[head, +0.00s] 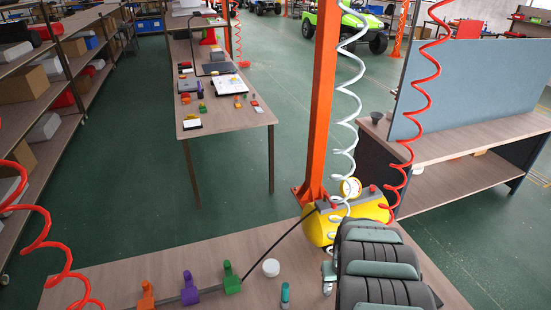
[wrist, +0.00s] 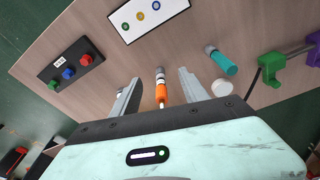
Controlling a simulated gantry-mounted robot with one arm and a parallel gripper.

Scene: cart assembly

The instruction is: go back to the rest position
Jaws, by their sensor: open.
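My gripper (wrist: 160,78) shows in the wrist view with its two grey fingers wide apart and nothing clasped. An orange-handled tool (wrist: 160,92) with a grey end shows in the gap between the fingers, over the wooden table (wrist: 130,62). The fingers do not touch it; its height relative to them is hard to tell. The gripper is not visible in the head view, where a dark ribbed body with green bands fills the lower right. No rest position is marked in either view.
A teal tool (wrist: 223,63), a white round lid (wrist: 222,88) and a green holder (wrist: 270,67) lie right of the gripper. A black button box (wrist: 70,65) and a white panel (wrist: 148,16) lie beyond.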

